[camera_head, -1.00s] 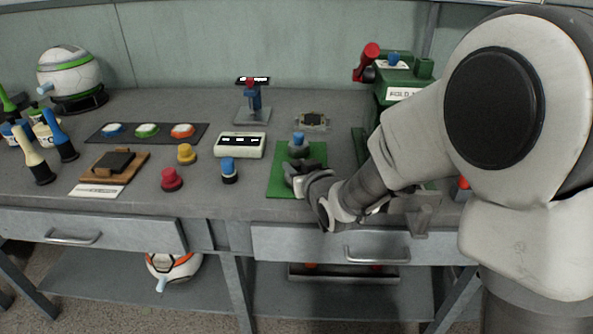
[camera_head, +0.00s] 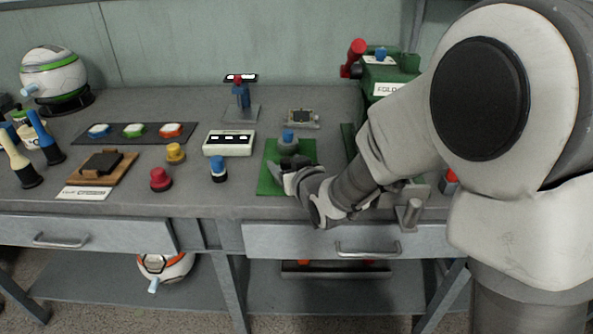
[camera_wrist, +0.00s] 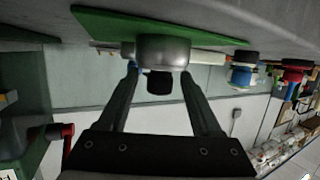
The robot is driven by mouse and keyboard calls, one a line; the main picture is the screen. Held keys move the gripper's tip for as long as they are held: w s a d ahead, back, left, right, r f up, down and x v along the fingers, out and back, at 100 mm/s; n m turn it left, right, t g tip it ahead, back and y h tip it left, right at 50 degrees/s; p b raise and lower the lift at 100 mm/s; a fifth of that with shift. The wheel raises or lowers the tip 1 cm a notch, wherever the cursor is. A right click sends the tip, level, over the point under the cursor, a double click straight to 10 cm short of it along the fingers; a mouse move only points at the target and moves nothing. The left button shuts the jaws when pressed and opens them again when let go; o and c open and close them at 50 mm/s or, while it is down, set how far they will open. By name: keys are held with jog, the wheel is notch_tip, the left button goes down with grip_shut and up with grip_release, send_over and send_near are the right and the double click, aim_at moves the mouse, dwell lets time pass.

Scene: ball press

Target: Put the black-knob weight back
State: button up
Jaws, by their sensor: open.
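The black-knob weight (camera_wrist: 165,50) is a grey metal cylinder standing on the green mat (camera_wrist: 95,23), which shows upside down in the wrist view. Its black knob (camera_wrist: 159,84) lies between the two fingers of my gripper (camera_wrist: 158,76). In the head view my gripper (camera_head: 282,174) is low over the front of the green mat (camera_head: 268,187), and the hand mostly hides the black-knob weight. A blue-knob weight (camera_head: 288,137) stands just behind it on the mat.
A blue-topped button (camera_head: 218,167), a red one (camera_head: 160,179) and a yellow one (camera_head: 175,152) stand left of the mat. A white display box (camera_head: 228,143) is behind them. The green press (camera_head: 393,80) with a red lever stands to the right, behind my arm.

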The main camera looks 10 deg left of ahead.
jog(key=p+v, duration=0.2)
jog(key=v, duration=1)
jog(key=s+d+r+m+g+h, duration=0.1)
jog(key=d+r+m+h, duration=0.15)
jog(key=d, duration=0.55)
jog(key=s+d+r+m+g+h, duration=0.15)
jog(key=d+h, duration=0.25)
jog(key=d, duration=0.4)
jog(key=s+d+r+m+g+h, duration=0.1)
jog(key=s+d+g, duration=0.1)
jog(key=s+d, duration=0.2)
jog(key=s+d+m+g+h, duration=0.1)
jog(key=s+d, duration=0.3)
jog(key=s, duration=0.6)
jog(key=shift+s+d+r+m+g, duration=0.3)
jog(key=shift+s+r+m+g, duration=0.1)
jog(key=shift+m, duration=0.2)
notch_tip(320, 180, up, 22)
jog(key=p, duration=2.2)
